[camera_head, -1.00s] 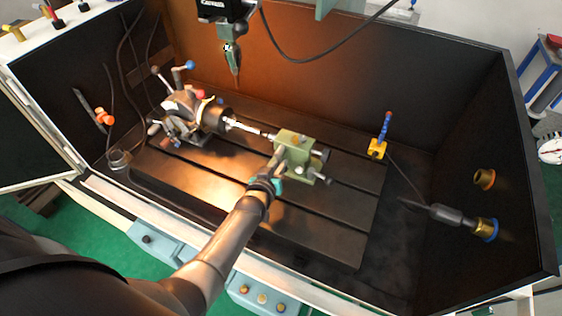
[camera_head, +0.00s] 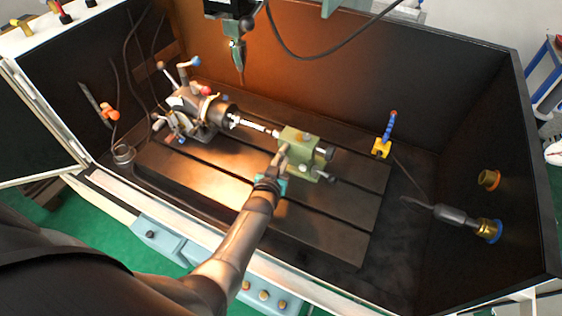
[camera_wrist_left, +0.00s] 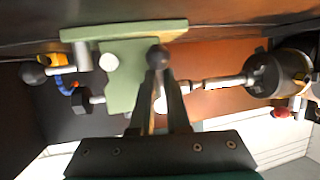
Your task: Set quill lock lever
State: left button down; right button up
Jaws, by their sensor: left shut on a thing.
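The green tailstock (camera_head: 305,150) stands on the slotted table, and its body also shows in the left wrist view (camera_wrist_left: 135,75). My left gripper (camera_head: 281,160) reaches its front left side. In the left wrist view my left gripper (camera_wrist_left: 158,72) has its narrow dark fingers closed around the quill lock lever, whose dark ball knob (camera_wrist_left: 158,54) shows at the fingertips. The fingers hide most of the lever, so its angle is hard to tell. The quill points toward a bright shaft (camera_head: 252,125) running to the chuck (camera_head: 228,116). My right gripper is not in view.
The indexing head (camera_head: 190,112) with coloured knobs stands at the left of the slotted table (camera_head: 215,180). A tool head (camera_head: 238,60) hangs above. A blue hose on a yellow block (camera_head: 381,148) stands to the right. Dark enclosure walls surround the table.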

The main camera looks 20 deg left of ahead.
pick_arm(q)
jog(key=c, duration=0.9)
grip_release()
jog(key=shift+s+f, duration=0.25)
jog(key=shift+f, duration=0.2)
jog(key=shift+o, duration=0.2)
jog(key=shift+w+r, duration=0.1)
jog(key=shift+r, duration=0.1)
jog(key=p+v, duration=0.3)
jog(key=v, duration=1.2)
jog(key=shift+r, duration=0.1)
